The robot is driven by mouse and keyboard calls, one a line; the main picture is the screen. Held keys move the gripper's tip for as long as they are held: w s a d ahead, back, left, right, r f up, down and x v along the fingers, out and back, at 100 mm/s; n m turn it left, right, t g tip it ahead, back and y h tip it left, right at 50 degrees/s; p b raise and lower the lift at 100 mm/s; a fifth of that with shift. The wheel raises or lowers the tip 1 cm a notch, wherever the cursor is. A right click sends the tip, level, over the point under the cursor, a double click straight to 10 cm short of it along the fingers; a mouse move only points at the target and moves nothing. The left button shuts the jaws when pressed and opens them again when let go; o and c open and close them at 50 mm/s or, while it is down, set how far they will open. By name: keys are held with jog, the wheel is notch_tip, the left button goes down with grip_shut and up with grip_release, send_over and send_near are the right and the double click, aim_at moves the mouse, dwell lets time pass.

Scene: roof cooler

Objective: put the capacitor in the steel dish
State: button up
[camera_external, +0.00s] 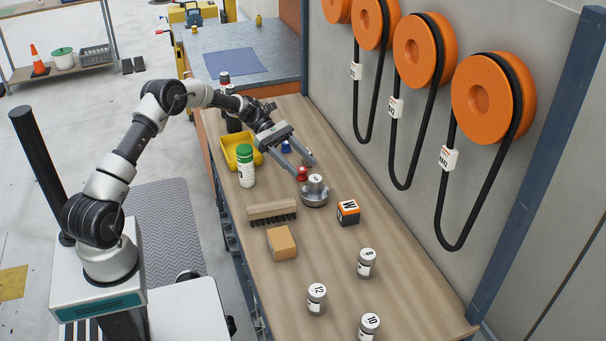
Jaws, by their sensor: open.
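A small silver cylinder with a white marked top, which looks like the capacitor (316,183), stands upright in the round steel dish (315,201) in the middle of the bench. My gripper (306,169) is open, with its fingers pointing toward the dish from behind it. The fingertips are just behind the cylinder, and nothing shows held between them. I cannot tell whether they touch it. Similar cylinders stand at the near end: one marked 8 (366,263), one marked 12 (316,299) and one marked 10 (368,327).
A red piece (302,174) is close by the fingertips, with a blue piece (286,147) behind. A brush (272,211), cardboard box (282,243), orange-black block (348,212), green-white bottle (245,166) and yellow bin (232,149) surround the dish. The right bench edge is clear.

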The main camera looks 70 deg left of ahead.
jog(key=v, duration=0.5)
jog(key=s+d+r+m+g+y, duration=0.2)
jog(key=s+d+r+m+y, duration=0.25)
jog(key=d, duration=0.45)
jog(key=s+d+r+m+g+y, duration=0.2)
jog(key=s+d+r+m, duration=0.2)
jog(key=d+r+m, duration=0.4)
jog(key=s+d+m+t+y, duration=0.1)
jog(key=s+d+m+y, duration=0.1)
jog(key=s, duration=0.5)
jog(key=s+d+r+m+t+y, duration=0.1)
jog(key=s+d+m, duration=0.1)
jog(key=s+m, duration=0.3)
jog(key=s+d+r+m+t+y, duration=0.1)
jog(key=s+d+m+y, duration=0.1)
jog(key=s, duration=0.8)
jog(key=shift+d+m+y, duration=0.35)
jog(key=shift+d+m, duration=0.25)
jog(key=shift+m, duration=0.35)
jog(key=shift+s, duration=0.15)
